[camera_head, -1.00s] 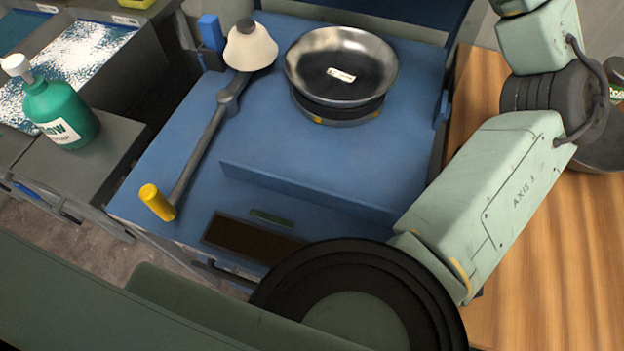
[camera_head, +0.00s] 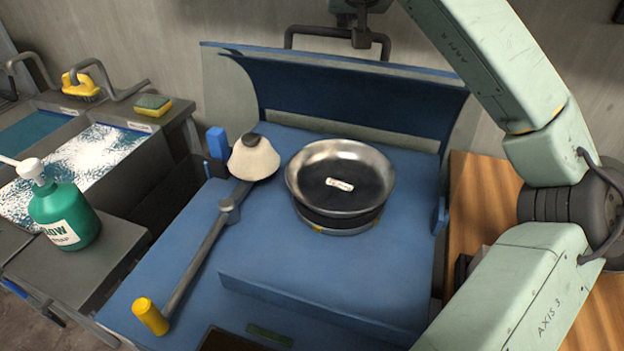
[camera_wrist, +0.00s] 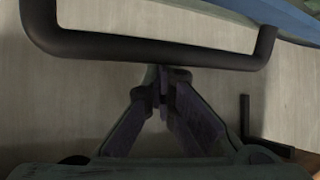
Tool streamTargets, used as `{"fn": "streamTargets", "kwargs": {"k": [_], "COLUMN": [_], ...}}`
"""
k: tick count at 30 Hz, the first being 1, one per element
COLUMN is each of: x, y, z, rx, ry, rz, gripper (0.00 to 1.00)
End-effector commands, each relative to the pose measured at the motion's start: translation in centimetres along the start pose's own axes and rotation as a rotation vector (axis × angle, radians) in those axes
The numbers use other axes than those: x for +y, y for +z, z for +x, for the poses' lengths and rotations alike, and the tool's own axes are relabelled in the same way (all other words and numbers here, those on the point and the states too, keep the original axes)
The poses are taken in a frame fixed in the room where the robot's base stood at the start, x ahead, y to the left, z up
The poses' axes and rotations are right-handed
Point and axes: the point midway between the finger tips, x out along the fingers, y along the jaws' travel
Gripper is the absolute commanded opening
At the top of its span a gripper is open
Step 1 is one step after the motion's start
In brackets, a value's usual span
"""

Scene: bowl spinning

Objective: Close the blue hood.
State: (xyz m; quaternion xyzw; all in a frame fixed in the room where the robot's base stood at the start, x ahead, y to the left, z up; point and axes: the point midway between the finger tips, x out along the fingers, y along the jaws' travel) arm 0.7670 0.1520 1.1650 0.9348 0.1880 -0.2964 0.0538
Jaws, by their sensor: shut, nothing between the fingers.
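The blue hood (camera_head: 350,100) stands raised at the back of the blue machine, its dark blue inner face showing and grey curved sides at its ends. Its dark bar handle (camera_head: 288,38) sticks up behind the top edge. The handle also crosses the upper part of the wrist view (camera_wrist: 150,48). My gripper (camera_head: 361,40) is at the right part of the handle in the head view. In the wrist view my gripper (camera_wrist: 160,80) is shut and empty, fingertips just below the bar. I cannot tell whether they touch it.
A metal bowl (camera_head: 340,175) sits on the blue machine (camera_head: 310,290) under the hood. A lever arm with a yellow grip (camera_head: 150,316) and a pale cone (camera_head: 253,158) lies to its left. A green bottle (camera_head: 65,212) and sinks (camera_head: 95,160) are at the left. A wooden counter (camera_head: 480,185) is at the right.

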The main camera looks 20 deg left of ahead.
Motion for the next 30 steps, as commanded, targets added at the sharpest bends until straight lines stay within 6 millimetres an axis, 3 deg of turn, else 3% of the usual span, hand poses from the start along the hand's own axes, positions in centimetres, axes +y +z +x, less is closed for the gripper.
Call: {"fn": "streamTargets", "kwargs": {"k": [1, 30], "x": [-0.8, -2.6], "y": [2.6, 4.8], "z": [1.1, -3.4], "rx": [-0.067, -0.069], "ry": [-0.006, -0.004], "rz": [-0.022, -0.022], "gripper": [0.00, 0.00]}}
